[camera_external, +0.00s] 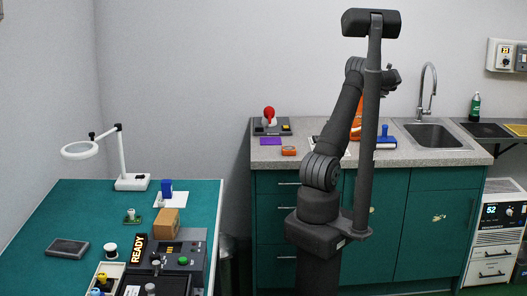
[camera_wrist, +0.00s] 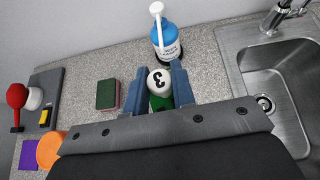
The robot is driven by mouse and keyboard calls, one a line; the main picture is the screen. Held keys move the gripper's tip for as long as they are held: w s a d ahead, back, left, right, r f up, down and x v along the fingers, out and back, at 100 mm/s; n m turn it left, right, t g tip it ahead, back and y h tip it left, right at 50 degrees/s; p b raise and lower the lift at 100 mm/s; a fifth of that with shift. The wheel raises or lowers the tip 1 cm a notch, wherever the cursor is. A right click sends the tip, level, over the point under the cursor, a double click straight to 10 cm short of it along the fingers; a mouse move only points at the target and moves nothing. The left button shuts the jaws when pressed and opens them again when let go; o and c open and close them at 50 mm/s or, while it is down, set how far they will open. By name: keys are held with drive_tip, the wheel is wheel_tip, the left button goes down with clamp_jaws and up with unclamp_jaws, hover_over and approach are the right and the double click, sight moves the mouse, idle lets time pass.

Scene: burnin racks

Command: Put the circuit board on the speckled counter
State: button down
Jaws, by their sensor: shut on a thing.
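In the wrist view my gripper (camera_wrist: 158,82) is shut on a small piece with a white rounded top marked "3" (camera_wrist: 159,80) and a green part below it, which looks like the circuit board (camera_wrist: 161,103). It is over the speckled counter (camera_wrist: 128,62); I cannot tell whether it touches the surface. In the external view the counter (camera_external: 335,160) is behind my arm, and my column hides the gripper and the held board. Another small green board with a white top (camera_external: 132,216) stands on the teal table (camera_external: 75,205).
A blue pump bottle (camera_wrist: 165,38) stands just beyond my gripper. The sink (camera_wrist: 270,75) is to the right. A sponge (camera_wrist: 108,95), a red-knobbed device (camera_wrist: 40,100), a purple square (camera_wrist: 35,154) and an orange object (camera_wrist: 50,149) lie left. Bare counter shows between sponge and bottle.

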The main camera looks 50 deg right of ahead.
drive_tip(key=s+d+f+n+t+y, duration=0.1)
drive_tip(key=s+f+n+y, duration=0.1)
drive_tip(key=s+f, duration=0.8)
drive_tip(key=x, duration=0.3)
drive_tip(key=w+a+x, duration=0.1)
drive_tip(key=x, duration=0.3)
drive_tip(key=a+x, duration=0.1)
drive_tip(key=x, duration=0.3)
drive_tip(key=shift+w+r, duration=0.1)
drive_tip(key=shift+f, duration=2.05)
drive_tip(key=c, duration=1.2)
unclamp_jaws()
drive_tip(key=shift+f, duration=0.1)
drive_tip(key=shift+a+r, duration=0.15)
drive_tip(key=shift+r, duration=0.15)
drive_tip(key=v, duration=1.1)
drive_tip(key=shift+s+a+f, duration=0.1)
drive_tip(key=shift+s+a, duration=0.2)
drive_tip(key=shift+s, duration=0.05)
drive_tip(key=shift+w+d, duration=0.1)
drive_tip(key=shift+w, duration=0.05)
